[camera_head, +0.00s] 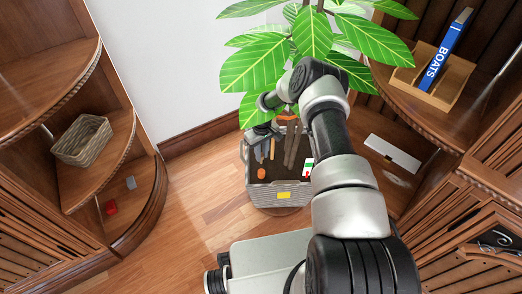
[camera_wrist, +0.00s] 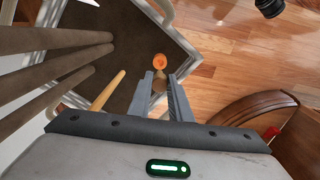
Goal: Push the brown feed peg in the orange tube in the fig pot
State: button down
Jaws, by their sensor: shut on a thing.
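The fig pot (camera_head: 247,178) is a grey, square pot of dark soil with a leafy fig in it. The orange tube (camera_head: 261,173) stands in the soil near the pot's front left. In the wrist view the tube (camera_wrist: 159,61) shows as a round orange end just beyond my fingertips. My gripper (camera_wrist: 166,79) points down over the soil, shut on the brown feed peg (camera_wrist: 159,83). The peg shows as a short brown piece between the fingers, close to the tube. I cannot tell whether its lower end is in the tube. In the head view my gripper (camera_head: 262,136) is partly hidden.
Thick trunks (camera_wrist: 45,65) and a tan stick (camera_wrist: 107,92) stand beside my gripper. Fig leaves (camera_head: 262,65) hang over the arm. Curved shelves stand on both sides, with a basket (camera_head: 82,140) at left and a blue book (camera_head: 446,48) at right. Floor (camera_head: 190,215) left of the pot is clear.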

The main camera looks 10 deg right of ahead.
aim_at(262, 159)
notch_tip(262, 159, down, 4)
jog(key=shift+f+b, duration=0.15)
jog(key=shift+b, duration=0.8)
jog(key=shift+f, duration=0.7)
jog(key=shift+s+f, duration=0.1)
jog(key=shift+f, duration=1.7)
dwell(2.7)
jog(key=c, duration=1.1)
grip_release()
jog(key=shift+r, duration=0.15)
jog(key=shift+r+p, duration=1.95)
jog(key=shift+r, duration=0.95)
